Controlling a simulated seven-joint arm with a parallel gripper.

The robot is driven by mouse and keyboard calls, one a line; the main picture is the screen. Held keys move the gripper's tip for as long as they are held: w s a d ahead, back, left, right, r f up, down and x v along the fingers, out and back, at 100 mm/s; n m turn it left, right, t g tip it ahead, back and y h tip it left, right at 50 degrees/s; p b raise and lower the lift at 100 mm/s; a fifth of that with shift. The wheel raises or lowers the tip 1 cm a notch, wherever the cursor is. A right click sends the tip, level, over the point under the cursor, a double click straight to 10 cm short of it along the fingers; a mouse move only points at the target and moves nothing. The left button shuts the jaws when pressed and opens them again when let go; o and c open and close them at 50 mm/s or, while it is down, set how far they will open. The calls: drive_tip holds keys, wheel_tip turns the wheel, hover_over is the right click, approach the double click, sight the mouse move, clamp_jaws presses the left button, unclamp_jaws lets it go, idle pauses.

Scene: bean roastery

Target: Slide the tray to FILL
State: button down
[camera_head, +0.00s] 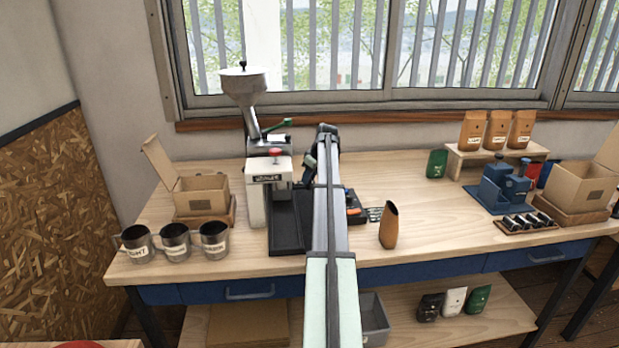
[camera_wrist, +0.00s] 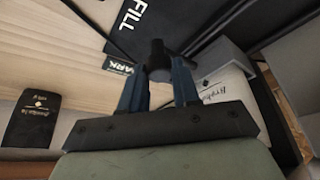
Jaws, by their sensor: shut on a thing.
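In the wrist view my gripper (camera_wrist: 159,72) has its two blue fingers closed on a black knob (camera_wrist: 158,56), which appears to be the tray's handle. The white FILL lettering (camera_wrist: 132,14) is on a black surface just beyond the knob. A small DARK label (camera_wrist: 118,66) lies beside the left finger. In the head view a long black tray or track (camera_head: 286,228) runs forward from the white grinder (camera_head: 256,198). My arm crosses to its right and hides my fingertips and the knob there. I cannot tell how far the tray is from FILL.
Three metal cups (camera_head: 174,242) stand at the left front, by an open carton (camera_head: 201,194). A brown scoop-like cup (camera_head: 389,226) stands right of my arm. A green bag (camera_head: 437,163) and a blue press (camera_head: 503,186) are further right. The bench between them is fairly clear.

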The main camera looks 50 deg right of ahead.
drive_tip(key=shift+w+d, duration=0.25)
drive_tip(key=c, duration=1.1)
unclamp_jaws()
drive_tip(key=shift+o, duration=1.4)
drive_tip(key=shift+s+a, duration=0.1)
drive_tip(key=v, duration=1.3)
drive_tip(key=shift+s+r, duration=0.15)
drive_tip(key=shift+r, duration=0.2)
drive_tip(key=shift+s, duration=0.1)
